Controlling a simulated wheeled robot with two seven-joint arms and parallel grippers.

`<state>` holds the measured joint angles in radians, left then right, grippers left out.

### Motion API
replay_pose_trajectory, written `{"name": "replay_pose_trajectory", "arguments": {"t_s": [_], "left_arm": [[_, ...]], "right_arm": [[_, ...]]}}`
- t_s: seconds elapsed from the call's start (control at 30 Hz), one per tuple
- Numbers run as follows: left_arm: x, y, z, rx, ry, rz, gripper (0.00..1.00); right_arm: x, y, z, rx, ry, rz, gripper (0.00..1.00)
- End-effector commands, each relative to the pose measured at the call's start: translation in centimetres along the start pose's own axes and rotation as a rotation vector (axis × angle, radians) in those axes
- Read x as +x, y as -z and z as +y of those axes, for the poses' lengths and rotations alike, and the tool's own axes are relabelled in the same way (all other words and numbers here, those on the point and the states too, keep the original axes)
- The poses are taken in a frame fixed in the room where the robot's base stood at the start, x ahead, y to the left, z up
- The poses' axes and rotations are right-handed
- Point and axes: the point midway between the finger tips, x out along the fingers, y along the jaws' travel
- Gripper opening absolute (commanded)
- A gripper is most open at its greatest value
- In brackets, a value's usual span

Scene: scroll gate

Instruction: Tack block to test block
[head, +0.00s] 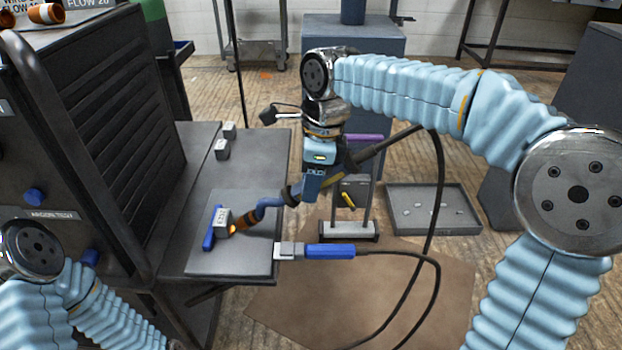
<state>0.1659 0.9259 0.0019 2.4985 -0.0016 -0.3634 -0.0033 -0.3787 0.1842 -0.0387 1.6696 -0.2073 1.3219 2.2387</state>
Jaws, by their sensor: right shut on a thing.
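My right gripper (316,188) is shut on a welding torch whose curved blue neck (267,205) runs left and down to a copper-coloured nozzle (245,221). The nozzle tip is at the lower right side of a small grey block with lettering (223,216), and an orange glow shows there. Whether the tip touches is unclear. The lettered block sits on the grey plate (250,259) of the bench, beside a blue bar (210,230). I cannot make out a second block against it. Two other small grey blocks (222,149) (229,130) stand farther back. My left gripper is out of view.
A clamp with a blue handle (330,251) sits at the plate's right edge, its black cable looping down. A dark louvred cabinet (115,140) borders the bench on the left. A grey tray (432,209) lies on the floor behind, beside a stand (347,230).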

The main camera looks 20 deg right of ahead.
Motion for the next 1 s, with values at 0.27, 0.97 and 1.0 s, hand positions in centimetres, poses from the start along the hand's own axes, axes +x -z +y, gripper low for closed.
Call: {"name": "replay_pose_trajectory", "arguments": {"t_s": [0.27,0.97,1.0], "left_arm": [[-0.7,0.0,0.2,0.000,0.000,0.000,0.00],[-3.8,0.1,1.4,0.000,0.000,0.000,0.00],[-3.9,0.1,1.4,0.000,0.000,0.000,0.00]], "right_arm": [[-1.0,0.6,0.0,0.001,0.002,-0.002,0.00],[-5.4,5.0,0.0,0.001,0.001,-0.001,0.00],[-5.6,5.2,0.0,0.002,0.001,-0.001,0.00]]}}
